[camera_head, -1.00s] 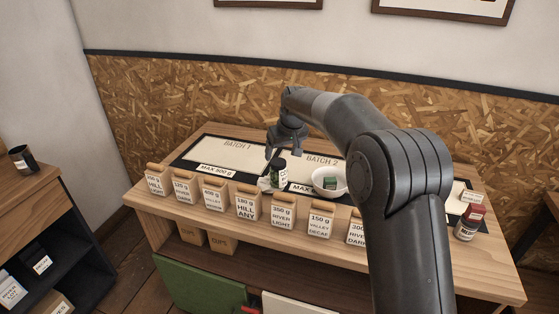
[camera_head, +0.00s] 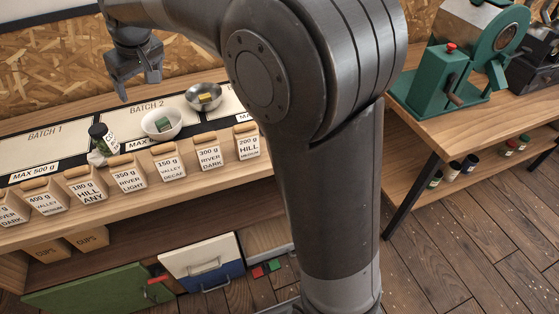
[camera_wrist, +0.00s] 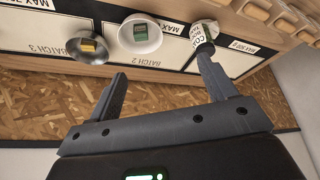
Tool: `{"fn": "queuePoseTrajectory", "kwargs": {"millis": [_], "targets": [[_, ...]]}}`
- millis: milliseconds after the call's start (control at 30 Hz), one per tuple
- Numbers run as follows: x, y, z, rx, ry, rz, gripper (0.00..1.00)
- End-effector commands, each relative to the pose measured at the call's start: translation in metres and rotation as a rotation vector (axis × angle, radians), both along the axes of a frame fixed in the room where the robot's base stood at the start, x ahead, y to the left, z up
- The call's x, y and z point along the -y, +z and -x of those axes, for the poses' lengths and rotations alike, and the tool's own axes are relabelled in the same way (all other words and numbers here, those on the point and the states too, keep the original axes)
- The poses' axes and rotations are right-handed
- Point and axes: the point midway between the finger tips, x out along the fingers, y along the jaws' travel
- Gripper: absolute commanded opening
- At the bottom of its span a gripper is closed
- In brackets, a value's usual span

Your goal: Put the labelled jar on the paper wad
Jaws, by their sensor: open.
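The labelled jar (camera_head: 104,138), dark-lidded with a white and green label, stands by the front edge of the batch mats and appears to lean left. The crumpled white paper wad (camera_head: 95,158) lies at its lower left; I cannot tell whether the jar rests on it or only against it. In the wrist view the jar's label (camera_wrist: 199,33) shows beyond one fingertip, and the wad is not clear. My gripper (camera_head: 139,84) is open and empty, above and behind the jar, apart from it. Its spread fingers also show in the wrist view (camera_wrist: 160,66).
A white bowl (camera_head: 161,124) with a green block and a metal bowl (camera_head: 204,97) with a yellow block stand right of the jar. Several labelled bags (camera_head: 129,174) line the counter's front edge. A green machine (camera_head: 440,80) stands on the right table.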

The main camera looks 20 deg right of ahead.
Motion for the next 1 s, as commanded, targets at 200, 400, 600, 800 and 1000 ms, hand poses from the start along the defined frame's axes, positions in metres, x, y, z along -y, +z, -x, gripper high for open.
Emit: {"fn": "queuePoseTrajectory", "kwargs": {"millis": [200, 400, 600, 800, 1000], "targets": [[0.079, 0.022, 0.069, 0.022, -0.138, -0.002, 0.77], [0.137, 0.023, 0.138, 0.038, -0.26, -0.01, 0.77], [0.184, 0.006, 0.209, 0.053, -0.384, -0.024, 0.77], [0.214, -0.023, 0.271, 0.064, -0.491, -0.042, 0.77], [0.226, -0.043, 0.302, 0.069, -0.546, -0.052, 0.77]]}}
